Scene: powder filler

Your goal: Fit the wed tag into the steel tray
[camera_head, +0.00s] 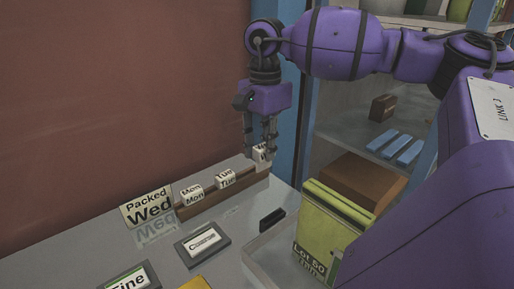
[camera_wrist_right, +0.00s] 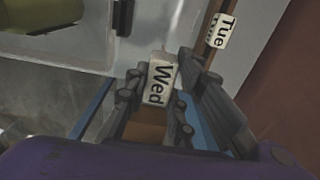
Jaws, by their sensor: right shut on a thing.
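My right gripper (camera_head: 261,150) is shut on the white Wed tag (camera_head: 258,154), at the far right end of the wooden rack (camera_head: 222,198). In the right wrist view the tag (camera_wrist_right: 160,83) shows its black "Wed" between the two fingers. I cannot tell whether the tag is clear of the rack or still touches it. A shallow grey tray (camera_head: 262,243) at the front right of the counter may be the steel tray; its rim is partly hidden by the green box. My left gripper is not in view.
The rack also holds a Mon tag (camera_head: 192,194) and a Tue tag (camera_head: 225,178). A "Packed Wed" sign (camera_head: 147,207) stands left of it. Coarse (camera_head: 202,243) and Fine (camera_head: 129,279) plates lie in front. A green box (camera_head: 325,232) and a black block (camera_head: 272,218) are at right.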

